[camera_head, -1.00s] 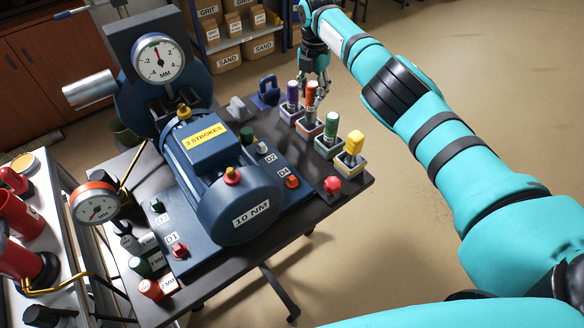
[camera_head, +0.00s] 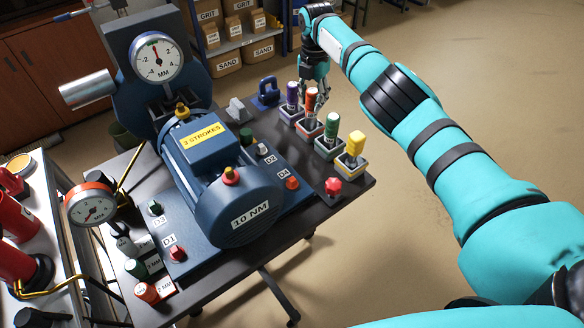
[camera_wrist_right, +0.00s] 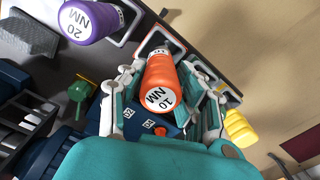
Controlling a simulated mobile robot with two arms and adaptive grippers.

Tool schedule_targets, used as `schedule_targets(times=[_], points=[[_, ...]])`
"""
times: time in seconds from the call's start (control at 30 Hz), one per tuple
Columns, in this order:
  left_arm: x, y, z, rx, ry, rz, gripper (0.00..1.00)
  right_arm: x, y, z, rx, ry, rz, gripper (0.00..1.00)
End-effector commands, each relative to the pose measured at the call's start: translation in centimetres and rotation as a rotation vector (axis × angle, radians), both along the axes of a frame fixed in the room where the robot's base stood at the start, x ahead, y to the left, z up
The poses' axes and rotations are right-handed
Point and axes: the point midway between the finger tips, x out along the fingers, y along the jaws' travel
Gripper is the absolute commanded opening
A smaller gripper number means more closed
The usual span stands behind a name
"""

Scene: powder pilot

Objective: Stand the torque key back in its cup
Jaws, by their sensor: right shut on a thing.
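The orange torque key (camera_head: 311,99), marked 10 NM, stands nearly upright at its grey cup (camera_head: 309,128) in the row at the table's right edge. My right gripper (camera_head: 319,88) is shut on it. In the right wrist view the orange key (camera_wrist_right: 161,88) lies between the two fingers (camera_wrist_right: 162,100), with its shank pointing at the cup's opening (camera_wrist_right: 158,40). I cannot tell how deep the tip sits. The left gripper is not in view.
A purple key (camera_head: 292,94), marked 20 NM in the wrist view, stands on one side. A green key (camera_head: 331,127) and a yellow key (camera_head: 355,145) stand on the other. The blue motor (camera_head: 225,175) fills the table's middle. A red knob (camera_head: 333,187) sits near the edge.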

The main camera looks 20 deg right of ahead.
Motion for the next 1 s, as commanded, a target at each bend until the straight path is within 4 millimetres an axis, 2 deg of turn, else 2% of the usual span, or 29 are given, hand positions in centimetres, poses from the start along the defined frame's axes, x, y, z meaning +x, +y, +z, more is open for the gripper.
schedule_targets(times=[1.0], points=[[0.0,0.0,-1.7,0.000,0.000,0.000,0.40,0.0,0.0,-1.9,0.001,-0.001,0.000,0.00]])
